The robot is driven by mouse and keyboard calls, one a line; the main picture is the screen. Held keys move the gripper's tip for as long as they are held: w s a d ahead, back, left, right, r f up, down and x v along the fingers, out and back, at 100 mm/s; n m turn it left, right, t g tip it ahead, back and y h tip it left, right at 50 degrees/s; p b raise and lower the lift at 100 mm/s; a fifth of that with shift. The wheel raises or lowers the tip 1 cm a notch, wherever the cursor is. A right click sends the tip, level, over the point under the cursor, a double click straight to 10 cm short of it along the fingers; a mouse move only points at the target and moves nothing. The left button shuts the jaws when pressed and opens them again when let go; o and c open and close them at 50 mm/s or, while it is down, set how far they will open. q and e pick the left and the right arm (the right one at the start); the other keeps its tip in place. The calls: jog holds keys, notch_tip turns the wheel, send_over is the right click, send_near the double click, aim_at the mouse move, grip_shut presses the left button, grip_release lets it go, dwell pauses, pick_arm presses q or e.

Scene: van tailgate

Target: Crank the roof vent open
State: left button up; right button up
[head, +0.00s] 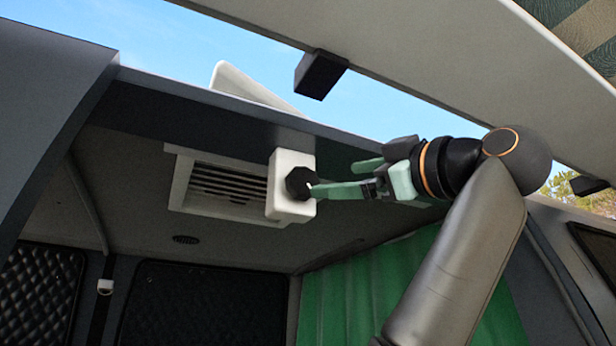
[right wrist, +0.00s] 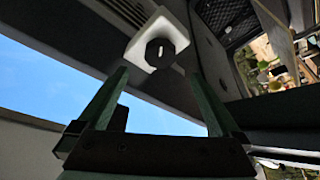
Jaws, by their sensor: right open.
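The roof vent (head: 225,188) is a pale frame with a dark slatted grille in the van ceiling. At its right is a white block (head: 291,160) carrying a dark faceted knob (head: 299,182). The right wrist view shows the knob (right wrist: 160,52) with a pale mark on its face, on the white block (right wrist: 150,28). A white panel (head: 250,88) rises tilted above the roof edge. My right gripper (head: 335,178) is open and empty, its green fingers pointing at the knob. In the right wrist view the knob appears between and beyond the fingertips (right wrist: 160,75); contact cannot be told. My left gripper is out of view.
The raised tailgate (head: 420,65) hangs above my right arm, with a black bracket (head: 320,74) on it. The dark roof edge (head: 215,123) runs in front of the vent. A green curtain (head: 350,285) hangs below on the right. Space below the vent looks clear.

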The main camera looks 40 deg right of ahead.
aim_at(307, 183)
jog(key=p+x, duration=0.3)
jog(key=x, duration=0.5)
jog(key=shift+w+r, duration=0.1)
jog(key=shift+w, duration=0.55)
jog(key=shift+c, duration=0.4)
jog(key=c, duration=1.2)
jog(key=shift+c, duration=0.2)
jog(key=shift+m, duration=0.3)
